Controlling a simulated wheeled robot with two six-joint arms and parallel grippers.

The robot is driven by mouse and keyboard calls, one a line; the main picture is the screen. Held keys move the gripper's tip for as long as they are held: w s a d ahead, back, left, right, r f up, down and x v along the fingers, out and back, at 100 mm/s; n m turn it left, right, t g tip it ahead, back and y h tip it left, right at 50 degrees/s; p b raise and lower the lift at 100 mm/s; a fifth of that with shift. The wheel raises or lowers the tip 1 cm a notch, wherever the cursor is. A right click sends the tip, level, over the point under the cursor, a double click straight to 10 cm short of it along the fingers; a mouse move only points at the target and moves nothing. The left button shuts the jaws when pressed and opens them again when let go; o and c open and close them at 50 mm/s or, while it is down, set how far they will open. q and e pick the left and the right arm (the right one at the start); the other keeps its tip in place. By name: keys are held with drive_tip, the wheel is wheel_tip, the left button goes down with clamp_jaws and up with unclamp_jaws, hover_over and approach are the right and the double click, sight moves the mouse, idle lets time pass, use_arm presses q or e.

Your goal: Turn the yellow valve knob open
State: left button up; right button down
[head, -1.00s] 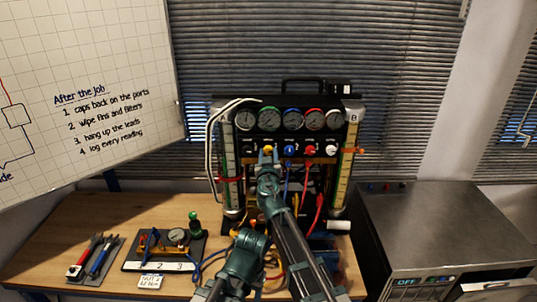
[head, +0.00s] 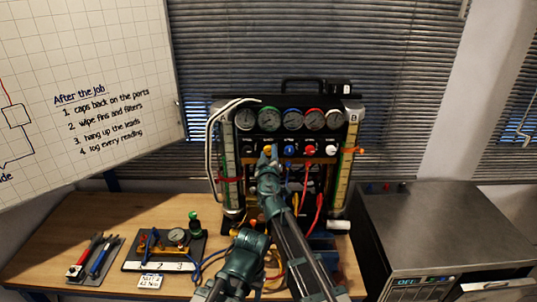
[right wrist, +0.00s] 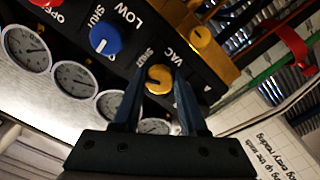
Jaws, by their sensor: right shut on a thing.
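The yellow valve knob (head: 267,150) sits at the left of the knob row on the black gauge panel (head: 312,134). In the right wrist view the yellow knob (right wrist: 159,77) lies between the fingertips, near the labels "VAC" and "SHUT". My right gripper (right wrist: 160,84) is shut on it, one finger on each side. In the head view the gripper (head: 268,157) partly covers the knob. The knob's pointer is too small to read.
A blue knob (head: 290,150), a red knob (head: 310,150) and a white knob (head: 331,150) stand to the right in the same row. Several gauges are above them. Coloured hoses hang below. A tool mat (head: 112,262) lies on the bench at left.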

drive_tip(key=n, duration=1.2)
drive_tip(key=shift+s+n, duration=0.1)
drive_tip(key=shift+n, duration=0.2)
idle(0.4)
drive_tip(key=shift+c, duration=2.2)
unclamp_jaws()
